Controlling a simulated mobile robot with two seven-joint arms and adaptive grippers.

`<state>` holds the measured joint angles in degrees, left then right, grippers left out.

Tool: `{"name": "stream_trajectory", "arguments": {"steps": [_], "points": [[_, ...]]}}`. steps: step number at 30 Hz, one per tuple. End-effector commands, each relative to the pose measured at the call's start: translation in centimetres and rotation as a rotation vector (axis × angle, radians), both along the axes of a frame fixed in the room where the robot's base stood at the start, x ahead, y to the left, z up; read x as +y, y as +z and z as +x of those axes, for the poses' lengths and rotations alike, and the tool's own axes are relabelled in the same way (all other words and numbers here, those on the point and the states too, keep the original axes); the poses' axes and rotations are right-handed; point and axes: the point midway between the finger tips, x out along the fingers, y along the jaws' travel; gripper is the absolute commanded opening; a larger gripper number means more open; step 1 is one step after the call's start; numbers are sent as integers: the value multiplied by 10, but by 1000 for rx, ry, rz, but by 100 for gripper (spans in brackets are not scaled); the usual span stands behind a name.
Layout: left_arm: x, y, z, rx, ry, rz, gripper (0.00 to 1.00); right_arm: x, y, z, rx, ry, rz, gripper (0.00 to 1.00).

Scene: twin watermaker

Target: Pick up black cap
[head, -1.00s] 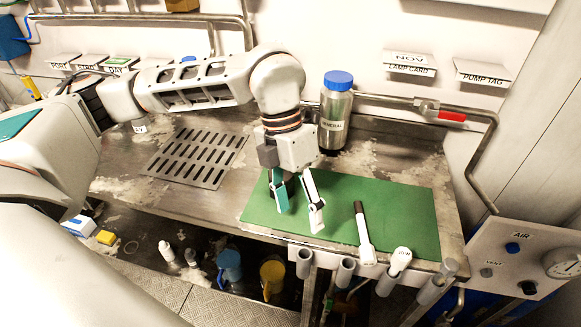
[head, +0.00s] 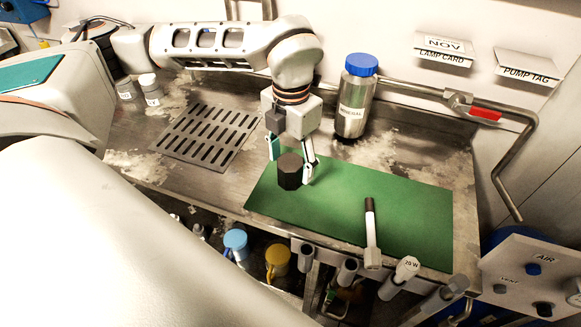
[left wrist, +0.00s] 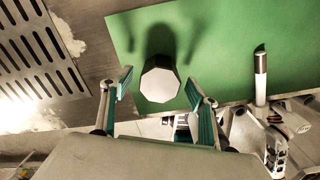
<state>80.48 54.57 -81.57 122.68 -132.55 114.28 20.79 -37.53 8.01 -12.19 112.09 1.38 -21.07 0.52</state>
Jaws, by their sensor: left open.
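The black cap (head: 290,171) is a dark, many-sided block at the left part of the green mat (head: 400,211). It also shows in the left wrist view (left wrist: 160,84) with a pale, flat top face, and shadows fall on the mat beyond it. My left gripper (head: 291,160) is open, pointing down, with a finger to either side of the cap. In the left wrist view gaps show between the cap and both fingertips. I cannot tell whether the cap rests flat on the mat. My right gripper is not in view.
A steel bottle with a blue lid (head: 355,97) stands behind the mat. A slotted drain (head: 206,134) is at left. A red-handled pipe (head: 485,113) runs along the back.

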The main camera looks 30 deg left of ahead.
Motion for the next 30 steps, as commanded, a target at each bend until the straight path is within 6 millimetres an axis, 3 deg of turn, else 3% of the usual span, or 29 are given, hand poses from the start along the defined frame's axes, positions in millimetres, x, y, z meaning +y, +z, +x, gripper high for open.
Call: {"name": "stream_trajectory", "arguments": {"steps": [4, 12, 13, 18, 30], "points": [[0, -16, 0, 2, 0, 0, 60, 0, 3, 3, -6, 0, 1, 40], [0, -20, 1, -1, 0, 0, 60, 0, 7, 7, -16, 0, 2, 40], [0, -20, 1, -1, 0, 0, 57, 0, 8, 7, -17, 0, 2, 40], [0, -19, 1, 0, 0, 0, 19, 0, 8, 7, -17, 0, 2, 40], [0, -16, 1, -1, 0, 0, 19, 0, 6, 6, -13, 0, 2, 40]]}}
